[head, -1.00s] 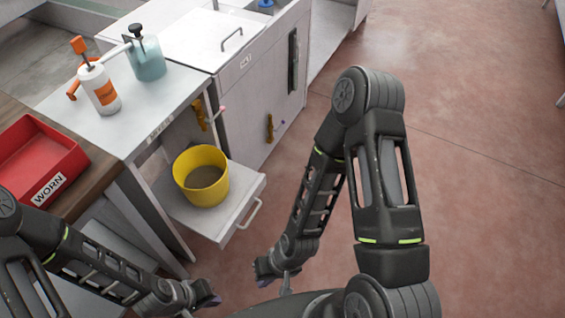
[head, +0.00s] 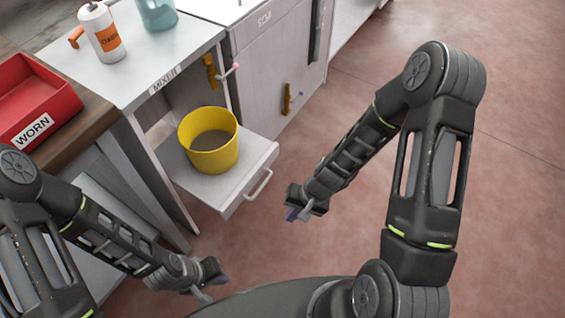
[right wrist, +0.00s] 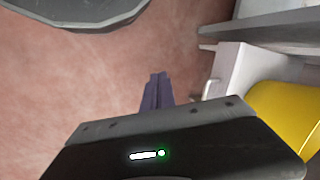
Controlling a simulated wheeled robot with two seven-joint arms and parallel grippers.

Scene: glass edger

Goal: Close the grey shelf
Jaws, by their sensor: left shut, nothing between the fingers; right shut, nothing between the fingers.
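The grey shelf (head: 232,196) is slid out from the cabinet marked MIXER, with a bar handle (head: 262,184) on its front. A yellow bucket (head: 212,160) with grey-brown contents stands on it. My right gripper (head: 297,214) is shut and empty, in front of the shelf and to the right of its handle, apart from it. In the right wrist view its fingers (right wrist: 157,92) are together, with the shelf front (right wrist: 232,72) and the yellow bucket (right wrist: 285,112) to the right. My left gripper (head: 213,284) is shut and empty, low in front of the cabinet and below the shelf.
A red tray marked WORN (head: 45,100) sits on the wooden bench at left. A white and orange bottle (head: 103,35) and a teal container (head: 157,12) stand on the cabinet top. Orange-brown latches (head: 287,98) stick out from the cabinet front. Open floor lies right.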

